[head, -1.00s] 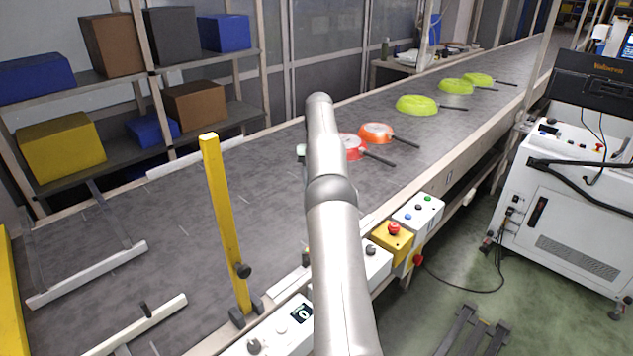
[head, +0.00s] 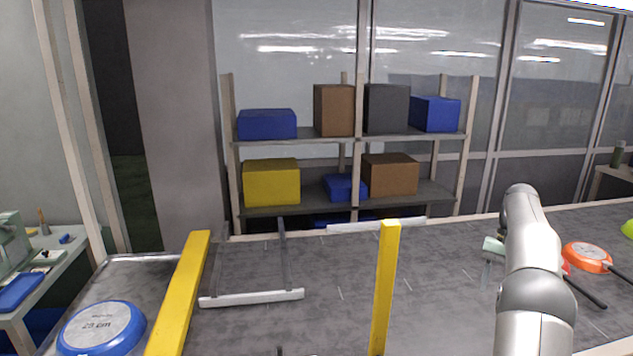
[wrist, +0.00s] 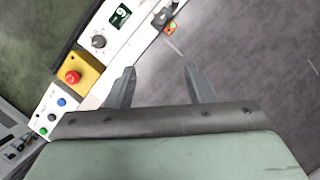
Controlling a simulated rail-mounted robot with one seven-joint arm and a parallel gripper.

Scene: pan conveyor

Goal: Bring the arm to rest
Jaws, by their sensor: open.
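My arm (head: 530,250) stands at the right of the head view, raised over the belt. Part of my gripper's pale green body shows beside it in the head view, with the fingers hardly visible. In the wrist view my gripper (wrist: 161,86) has its two dark fingers apart, with nothing between them. Below it are the grey belt (wrist: 245,50) and the white control boxes along the belt's edge.
Yellow posts (head: 385,290) and (head: 180,290) rise from the belt area. An orange pan (head: 587,257) lies right of my arm; a red pan is mostly hidden behind it. A blue pan (head: 100,328) is at lower left. A shelf (head: 290,209) with boxes stands behind.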

